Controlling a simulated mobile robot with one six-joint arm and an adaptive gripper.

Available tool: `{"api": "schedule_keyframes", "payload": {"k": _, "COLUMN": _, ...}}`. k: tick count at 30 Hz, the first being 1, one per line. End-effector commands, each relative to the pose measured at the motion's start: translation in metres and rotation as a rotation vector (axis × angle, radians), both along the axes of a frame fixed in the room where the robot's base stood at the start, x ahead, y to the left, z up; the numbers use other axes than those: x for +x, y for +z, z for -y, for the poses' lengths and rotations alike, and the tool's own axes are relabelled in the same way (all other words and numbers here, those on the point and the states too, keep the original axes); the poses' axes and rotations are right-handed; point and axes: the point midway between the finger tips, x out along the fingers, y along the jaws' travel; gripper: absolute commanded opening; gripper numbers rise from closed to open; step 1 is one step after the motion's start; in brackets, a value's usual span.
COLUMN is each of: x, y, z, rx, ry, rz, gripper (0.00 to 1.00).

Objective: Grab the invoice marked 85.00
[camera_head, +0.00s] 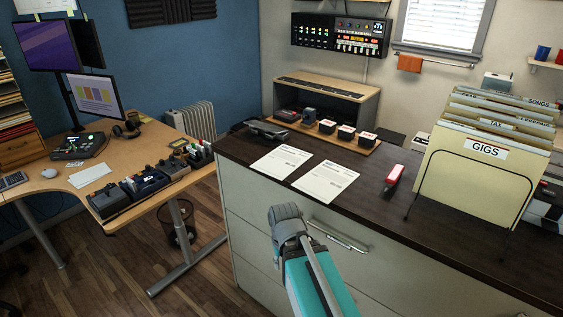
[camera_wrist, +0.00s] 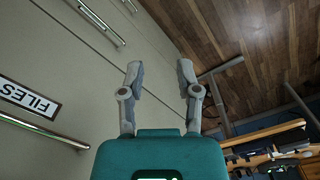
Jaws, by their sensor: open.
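Two white printed sheets lie flat on the dark top of the filing cabinet in the head view. The left sheet (camera_head: 281,162) is nearer the cabinet's left edge; the right sheet (camera_head: 326,183) lies beside it, closer to the front. Their print is too small to read, so I cannot tell which one is marked 85.00. My gripper (camera_wrist: 158,75) is open and empty in the wrist view, with the cabinet front on its left and the wooden floor on its right. In the head view it is in front of the cabinet, apart from both sheets.
A red and white stapler-like object (camera_head: 394,178) lies right of the sheets. A rack of folders labelled GIGS (camera_head: 486,150) stands farther right. A dark device (camera_head: 266,130) sits behind the left sheet. The cabinet handle (camera_head: 338,236) projects in front. A desk (camera_head: 75,183) stands at left.

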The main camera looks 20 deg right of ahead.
Motion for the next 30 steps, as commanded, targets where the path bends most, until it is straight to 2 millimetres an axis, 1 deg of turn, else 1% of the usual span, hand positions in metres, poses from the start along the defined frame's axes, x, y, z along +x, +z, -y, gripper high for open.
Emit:
{"api": "schedule_keyframes", "payload": {"k": 5, "x": 0.008, "y": -0.003, "z": 0.001, "rx": -0.041, "ry": 0.013, "rz": -0.003, "gripper": 0.43}}
{"api": "schedule_keyframes", "payload": {"k": 7, "x": 0.015, "y": -0.005, "z": 0.008, "rx": -0.079, "ry": 0.018, "rz": -0.005, "gripper": 0.43}}
{"api": "schedule_keyframes", "payload": {"k": 11, "x": 0.035, "y": -0.008, "z": 0.012, "rx": -0.187, "ry": 0.047, "rz": -0.008, "gripper": 0.43}}
{"api": "schedule_keyframes", "payload": {"k": 17, "x": 0.078, "y": -0.006, "z": 0.014, "rx": -0.435, "ry": 0.11, "rz": -0.001, "gripper": 0.43}}
{"api": "schedule_keyframes", "payload": {"k": 21, "x": 0.113, "y": 0.003, "z": 0.009, "rx": -0.631, "ry": 0.152, "rz": 0.015, "gripper": 0.43}}
{"api": "schedule_keyframes", "payload": {"k": 26, "x": 0.152, "y": 0.021, "z": -0.006, "rx": -0.854, "ry": 0.196, "rz": 0.049, "gripper": 0.43}}
{"api": "schedule_keyframes", "payload": {"k": 30, "x": 0.185, "y": 0.042, "z": -0.029, "rx": -1.049, "ry": 0.224, "rz": 0.09, "gripper": 0.43}}
